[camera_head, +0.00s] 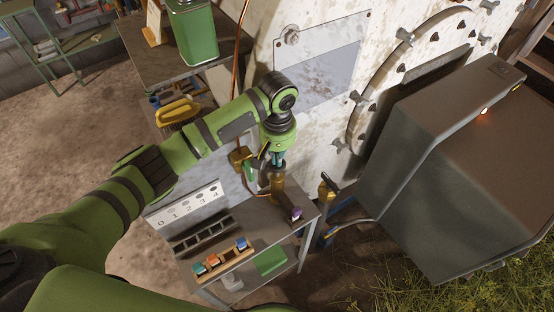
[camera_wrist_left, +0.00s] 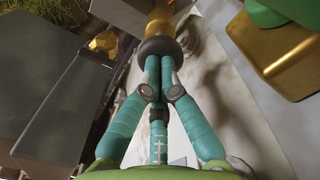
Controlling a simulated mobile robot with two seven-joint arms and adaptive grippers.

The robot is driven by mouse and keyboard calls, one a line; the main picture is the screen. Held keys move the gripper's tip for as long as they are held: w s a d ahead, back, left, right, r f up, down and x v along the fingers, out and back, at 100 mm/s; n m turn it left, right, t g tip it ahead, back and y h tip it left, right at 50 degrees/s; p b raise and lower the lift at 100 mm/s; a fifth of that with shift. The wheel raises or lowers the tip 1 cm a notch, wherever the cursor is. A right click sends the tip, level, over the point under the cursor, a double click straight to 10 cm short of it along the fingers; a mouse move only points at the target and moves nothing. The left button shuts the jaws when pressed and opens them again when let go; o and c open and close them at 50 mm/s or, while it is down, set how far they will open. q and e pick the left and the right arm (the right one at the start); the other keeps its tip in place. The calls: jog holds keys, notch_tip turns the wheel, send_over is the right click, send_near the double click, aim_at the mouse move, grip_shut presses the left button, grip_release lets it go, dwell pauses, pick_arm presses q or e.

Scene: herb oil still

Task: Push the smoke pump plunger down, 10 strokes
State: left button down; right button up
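My left gripper (camera_head: 277,160) points down over the small bench beside the pale wall. In the left wrist view its teal fingers (camera_wrist_left: 160,62) are closed together, with the tips at a dark round knob (camera_wrist_left: 157,46). I take the knob for the pump plunger's top. Beyond the knob is a brass body (camera_wrist_left: 161,16), which also shows under the gripper in the head view (camera_head: 278,184). The fingertips seem to meet the knob; I cannot tell whether they press on it. How far the plunger is down is hidden. My right gripper is out of view.
The bench (camera_head: 250,222) holds a rack with coloured blocks (camera_head: 222,261) and a dark slotted tray (camera_head: 202,235). A brass fitting with a black handle (camera_head: 328,187) stands right of it. A large grey metal box (camera_head: 455,165) stands at the right. A brass box (camera_wrist_left: 280,50) is close beside my fingers.

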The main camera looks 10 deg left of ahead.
pick_arm(q)
jog(key=shift+f, duration=1.45)
jog(key=shift+r, duration=0.6)
notch_tip(320, 180, up, 2)
jog(key=shift+r, duration=0.25)
jog(key=shift+f, duration=1.8)
jog(key=shift+r, duration=1.85)
jog(key=shift+f, duration=1.9)
jog(key=shift+r, duration=1.1)
notch_tip(320, 180, up, 10)
jog(key=shift+f, duration=0.25)
